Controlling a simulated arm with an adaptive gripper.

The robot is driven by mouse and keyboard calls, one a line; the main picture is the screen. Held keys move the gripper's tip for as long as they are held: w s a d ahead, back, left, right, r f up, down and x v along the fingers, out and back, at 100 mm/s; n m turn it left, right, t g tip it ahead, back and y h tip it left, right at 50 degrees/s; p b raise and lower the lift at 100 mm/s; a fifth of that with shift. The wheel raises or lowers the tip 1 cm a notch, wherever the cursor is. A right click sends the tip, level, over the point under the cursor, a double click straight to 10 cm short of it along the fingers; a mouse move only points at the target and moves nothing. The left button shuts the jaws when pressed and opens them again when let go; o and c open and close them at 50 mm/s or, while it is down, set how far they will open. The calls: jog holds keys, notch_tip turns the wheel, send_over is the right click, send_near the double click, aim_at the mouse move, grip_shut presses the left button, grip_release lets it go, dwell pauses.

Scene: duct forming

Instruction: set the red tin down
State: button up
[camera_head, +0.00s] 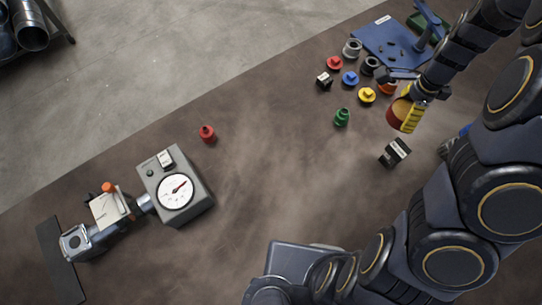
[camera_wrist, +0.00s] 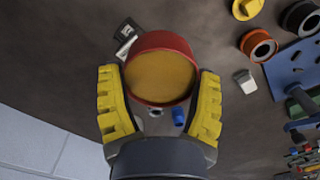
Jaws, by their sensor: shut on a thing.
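The red tin is a short round can with a red rim and a tan-orange face. It sits between the two yellow fingers of my gripper (camera_wrist: 160,105) in the wrist view, where the tin (camera_wrist: 160,78) fills the gap. My gripper is shut on it. In the head view my gripper (camera_head: 405,115) and the tin (camera_head: 399,110) are at the right, seemingly above the brown table (camera_head: 270,150). The height of the tin over the table is hard to tell. The tin's sides are partly hidden by the fingers.
Several small coloured pieces, including a green one (camera_head: 342,117) and a yellow one (camera_head: 366,95), stand near a blue plate (camera_head: 385,42). A black and white block (camera_head: 395,152) lies close by. A grey dial gauge (camera_head: 175,188) stands left. The table's middle is clear.

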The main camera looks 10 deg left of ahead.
jog(key=a+f+n, duration=0.1)
jog(key=a+n, duration=0.3)
jog(key=a, duration=0.9)
jog(key=n, duration=1)
send_near(240, 168)
jog(key=shift+f, duration=3.3)
jog(key=shift+f, duration=0.1)
jog(key=o, duration=1)
